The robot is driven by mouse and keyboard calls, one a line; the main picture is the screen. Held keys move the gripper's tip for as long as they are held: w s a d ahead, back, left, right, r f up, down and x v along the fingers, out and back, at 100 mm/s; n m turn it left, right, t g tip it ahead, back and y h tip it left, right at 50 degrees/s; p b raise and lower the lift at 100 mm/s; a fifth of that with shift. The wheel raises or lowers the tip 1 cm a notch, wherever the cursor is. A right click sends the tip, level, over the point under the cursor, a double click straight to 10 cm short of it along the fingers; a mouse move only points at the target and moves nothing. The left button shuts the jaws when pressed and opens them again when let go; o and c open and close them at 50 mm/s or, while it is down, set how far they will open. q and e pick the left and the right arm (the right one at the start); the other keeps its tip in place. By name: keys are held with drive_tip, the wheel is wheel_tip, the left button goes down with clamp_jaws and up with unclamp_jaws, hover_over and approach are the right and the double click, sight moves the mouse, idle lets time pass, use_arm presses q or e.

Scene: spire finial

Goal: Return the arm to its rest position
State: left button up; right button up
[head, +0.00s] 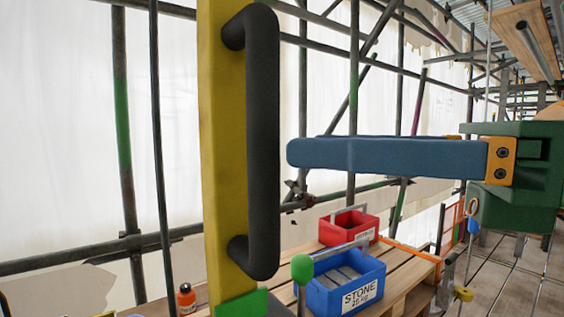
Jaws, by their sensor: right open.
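My right gripper (296,152) comes in from the right edge with blue fingers, an orange bracket and a green body. Its fingers point left and overlap almost edge-on, so the gap between them hardly shows. Nothing shows held in it. The fingertips end just right of a black bar handle (263,140) on a tall yellow post (222,150), with a small gap between them in the picture. How far apart they are in depth I cannot tell. My left gripper is not in view. No spire finial can be made out.
A blue box (318,300) labelled STONE and a red box (342,236) stand on a wooden pallet (398,262) below the gripper. A green ball knob (302,268) stands by the blue box. An orange bottle (186,298) is at lower left. Scaffold poles (122,130) and white sheeting stand behind.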

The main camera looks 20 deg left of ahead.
drive_tip(key=shift+s+d, duration=0.1)
drive_tip(key=shift+d, duration=0.5)
drive_tip(key=shift+a, duration=0.15)
